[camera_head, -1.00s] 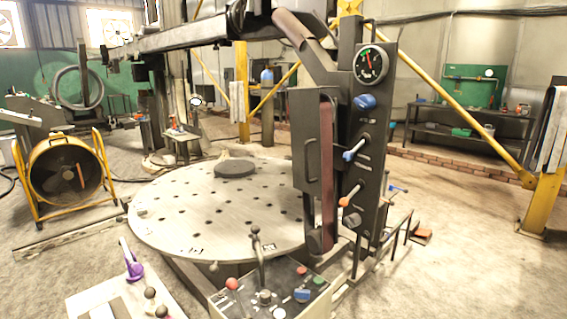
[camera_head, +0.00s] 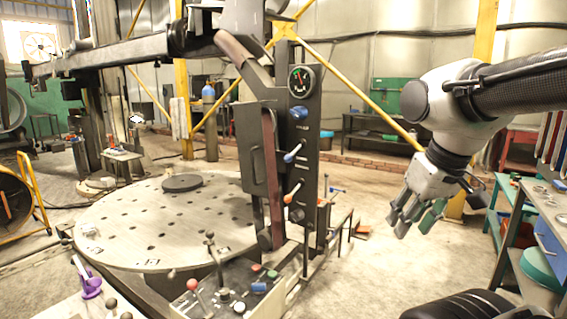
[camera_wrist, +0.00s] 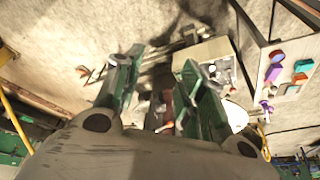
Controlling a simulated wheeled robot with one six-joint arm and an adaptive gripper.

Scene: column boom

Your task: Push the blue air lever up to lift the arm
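The blue-handled lever (camera_head: 293,152) sticks out to the left of a dark upright control panel (camera_head: 306,150), slanting with its blue tip lower. An orange-handled lever (camera_head: 293,194) is below it, and a blue knob (camera_head: 298,112) and a gauge (camera_head: 301,78) are above it. The long dark boom arm (camera_head: 115,52) extends to the left at the top. My gripper (camera_head: 416,218) hangs right of the panel, well apart from the levers, with its fingers pointing down. In the wrist view, my gripper's green-padded fingers (camera_wrist: 160,88) are spread with nothing clearly held between them.
A round perforated table (camera_head: 150,225) stands left of the panel. A console (camera_head: 235,290) with a tall black stick and coloured buttons sits in front. Shelves (camera_head: 540,230) stand at the right. The floor between panel and gripper is mostly clear.

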